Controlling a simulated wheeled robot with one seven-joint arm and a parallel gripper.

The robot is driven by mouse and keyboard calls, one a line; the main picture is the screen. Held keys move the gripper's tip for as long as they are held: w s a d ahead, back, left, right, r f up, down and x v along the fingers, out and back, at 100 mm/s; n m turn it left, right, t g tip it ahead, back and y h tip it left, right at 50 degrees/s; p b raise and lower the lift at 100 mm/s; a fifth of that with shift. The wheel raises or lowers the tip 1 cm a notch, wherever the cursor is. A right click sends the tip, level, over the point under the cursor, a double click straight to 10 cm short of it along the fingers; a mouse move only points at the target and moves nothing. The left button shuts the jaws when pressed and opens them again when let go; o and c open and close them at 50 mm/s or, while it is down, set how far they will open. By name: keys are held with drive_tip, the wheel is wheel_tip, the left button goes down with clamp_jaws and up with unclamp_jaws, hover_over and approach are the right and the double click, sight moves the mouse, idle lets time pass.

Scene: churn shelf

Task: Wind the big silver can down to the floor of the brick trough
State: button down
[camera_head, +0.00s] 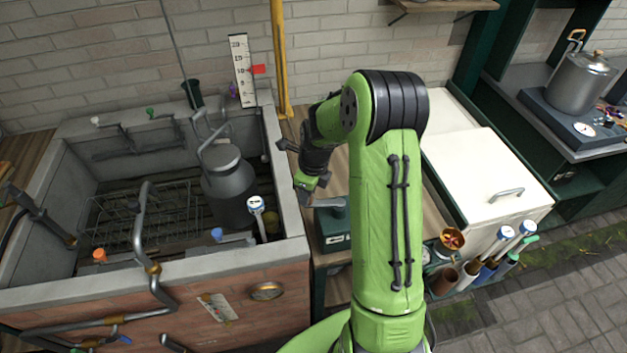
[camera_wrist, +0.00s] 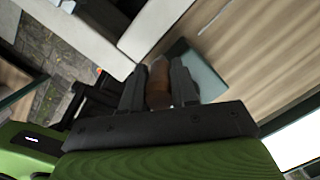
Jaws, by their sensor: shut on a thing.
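The big grey-silver can (camera_head: 229,183) stands upright inside the brick trough (camera_head: 283,190), towards its right side. A bent handle rises from its top, and a thin cable (camera_head: 176,45) comes down near it. I cannot tell whether its base touches the trough floor. A dark green box (camera_head: 333,232) with a grey crank arm (camera_head: 326,202) sits right of the trough. My gripper (camera_head: 305,194) is at the crank's left end. In the wrist view, my gripper (camera_wrist: 159,78) is shut on a brown crank knob (camera_wrist: 158,88), with the box behind it.
A white scale board (camera_head: 242,70) with a red pointer (camera_head: 258,69) stands behind the trough. A wire rack (camera_head: 140,215) lies in the trough's left part, and grey pipes cross its front. A white lidded chest (camera_head: 485,180) stands right of my arm. A silver pot (camera_head: 580,82) stands far right.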

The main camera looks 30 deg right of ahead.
drive_tip(key=shift+s+a, duration=0.15)
drive_tip(key=shift+s, duration=0.15)
drive_tip(key=s+d+b, duration=0.2)
drive_tip(key=s+d, duration=0.3)
drive_tip(key=s, duration=0.6)
drive_tip(key=w+d+p, duration=0.2)
drive_tip(key=d, duration=0.7)
drive_tip(key=shift+w+d+p, duration=0.25)
drive_tip(key=shift+w+p, duration=0.1)
drive_tip(key=shift+p, duration=0.05)
drive_tip(key=c, duration=1.2)
unclamp_jaws()
drive_tip(key=shift+s, duration=0.1)
drive_tip(key=o, duration=0.4)
drive_tip(key=shift+s+a+r, duration=0.1)
drive_tip(key=shift+s+a, duration=0.05)
drive_tip(key=shift+a, duration=0.1)
drive_tip(key=shift+d, duration=0.1)
